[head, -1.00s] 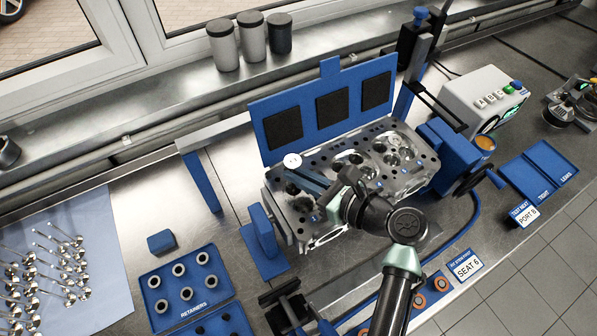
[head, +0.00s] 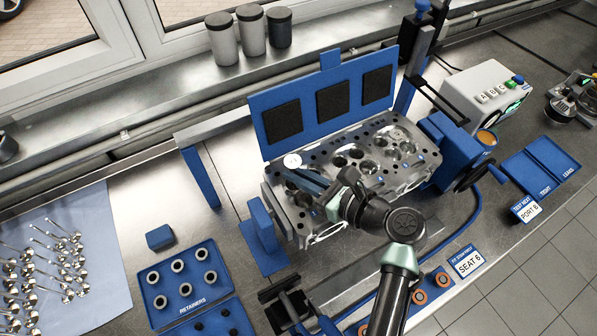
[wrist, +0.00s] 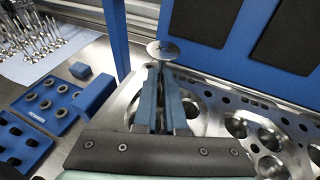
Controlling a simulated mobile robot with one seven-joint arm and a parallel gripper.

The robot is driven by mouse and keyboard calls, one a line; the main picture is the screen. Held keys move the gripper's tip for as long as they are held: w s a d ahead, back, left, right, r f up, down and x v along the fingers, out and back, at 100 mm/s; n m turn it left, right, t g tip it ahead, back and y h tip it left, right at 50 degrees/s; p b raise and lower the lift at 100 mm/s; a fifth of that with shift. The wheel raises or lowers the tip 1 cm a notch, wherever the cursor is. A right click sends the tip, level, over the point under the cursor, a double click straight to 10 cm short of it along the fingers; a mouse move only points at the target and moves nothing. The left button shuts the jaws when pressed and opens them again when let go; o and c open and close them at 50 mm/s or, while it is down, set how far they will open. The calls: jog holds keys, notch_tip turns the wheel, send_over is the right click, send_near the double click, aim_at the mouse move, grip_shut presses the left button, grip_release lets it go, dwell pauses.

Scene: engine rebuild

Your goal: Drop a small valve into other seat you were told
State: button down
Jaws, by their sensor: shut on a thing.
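My gripper (head: 300,172) is shut on a small valve (head: 292,160), whose pale round head shows at the fingertips. In the wrist view the valve head (wrist: 163,50) sits just past the blue fingers, face up, with its stem pinched between them. The cylinder head (head: 352,172) lies in a blue fixture below the gripper. The gripper is over its left end, and the fingers hide part of the chamber there. A label reading SEAT 6 (head: 467,263) stands at the bench front. I cannot tell whether the valve touches the cylinder head.
A blue panel with dark pads (head: 325,80) stands upright behind the cylinder head. A blue retainers tray (head: 183,282) and several loose valves on a blue sheet (head: 85,215) lie to the left. A control box (head: 487,92) stands at the right.

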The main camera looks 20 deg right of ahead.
jog(key=shift+f+b, duration=0.3)
jog(key=shift+f, duration=0.4)
dwell(0.3)
jog(key=c, duration=0.9)
grip_release()
jog(key=b+v, duration=0.2)
jog(key=v, duration=1.1)
jog(key=shift+r, duration=0.1)
